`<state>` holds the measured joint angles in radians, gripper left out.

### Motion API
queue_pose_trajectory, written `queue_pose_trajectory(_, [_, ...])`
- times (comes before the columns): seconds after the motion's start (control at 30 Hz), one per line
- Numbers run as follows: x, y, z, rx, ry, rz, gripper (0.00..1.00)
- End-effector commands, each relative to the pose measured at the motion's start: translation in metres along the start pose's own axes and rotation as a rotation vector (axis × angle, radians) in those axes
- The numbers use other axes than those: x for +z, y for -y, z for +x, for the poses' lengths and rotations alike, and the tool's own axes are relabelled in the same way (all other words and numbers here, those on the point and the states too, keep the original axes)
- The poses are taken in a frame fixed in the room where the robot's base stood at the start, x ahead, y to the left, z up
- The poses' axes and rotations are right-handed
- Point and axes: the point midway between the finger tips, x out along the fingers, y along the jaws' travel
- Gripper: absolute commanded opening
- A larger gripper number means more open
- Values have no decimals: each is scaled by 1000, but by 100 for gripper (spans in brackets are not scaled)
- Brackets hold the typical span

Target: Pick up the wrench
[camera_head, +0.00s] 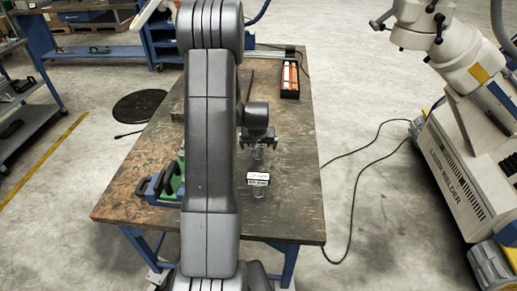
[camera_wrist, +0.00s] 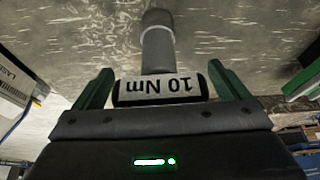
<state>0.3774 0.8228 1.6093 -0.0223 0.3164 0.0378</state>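The wrench (camera_head: 258,179) is on the wooden workbench, right of my arm in the head view. It has a pale label block and a grey, rounded shaft. My gripper (camera_head: 258,144) is over the bench, just beyond the label block in that picture. In the wrist view, the wrench (camera_wrist: 160,90) shows its "10 Nm" label upside down, with its grey shaft running up. My gripper (camera_wrist: 162,88) has its green fingers spread apart, one on each side of the label. I cannot tell whether they touch it. Part of the wrench is hidden by the gripper body.
The workbench (camera_head: 285,215) has free room right of the wrench. A black box with orange and white items (camera_head: 290,80) stands at its far right. A large white laser welder (camera_head: 455,160) stands on the right.

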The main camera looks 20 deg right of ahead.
Motion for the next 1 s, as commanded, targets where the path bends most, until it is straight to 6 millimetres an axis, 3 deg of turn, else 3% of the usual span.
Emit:
queue_pose_trajectory(0.03, [0,0,0,0,0,0,84])
queue_pose_trajectory(0.2, [0,0,0,0,0,0,51])
queue_pose_trajectory(0.3, [0,0,-1,0,-1,0,36])
queue_pose_trajectory(0.63, [-4,0,-8,0,-4,0,36])
queue_pose_trajectory(1.0, [-28,0,-64,0,-7,0,36])
